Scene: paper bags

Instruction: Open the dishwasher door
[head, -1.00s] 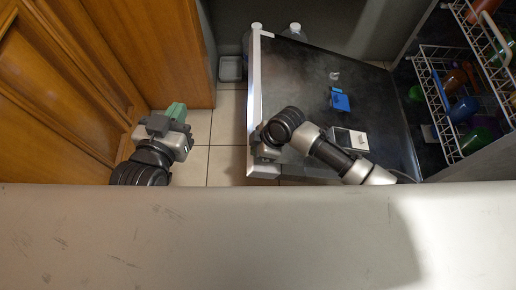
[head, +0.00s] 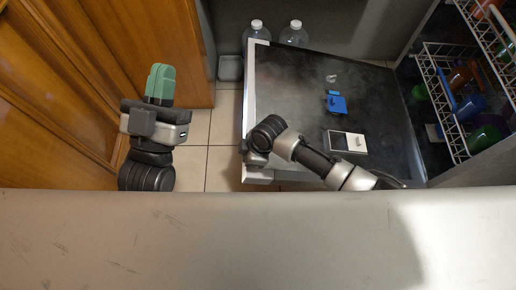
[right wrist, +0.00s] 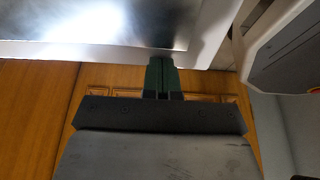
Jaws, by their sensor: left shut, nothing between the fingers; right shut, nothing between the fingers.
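The dishwasher door (head: 290,85) is swung down, its dark inner face showing in the middle of the head view. The blue dispenser part (head: 337,104) and a white-and-dark dispenser (head: 347,142) are on that face. My right arm reaches across the door, and its gripper is at the door's left edge; its fingers are hidden in the head view. In the right wrist view the green fingers of my right gripper (right wrist: 161,62) are shut and empty, at the door's pale edge (right wrist: 100,52). My left gripper (head: 160,80) is shut and empty, left of the door.
Dish racks (head: 455,110) with colourful dishes are inside the dishwasher at right. Two clear bottles (head: 294,34) and a grey tray (head: 231,68) stand behind the door. Wooden cabinets (head: 50,90) line the left. Tiled floor (head: 222,130) is clear between my left gripper and the door.

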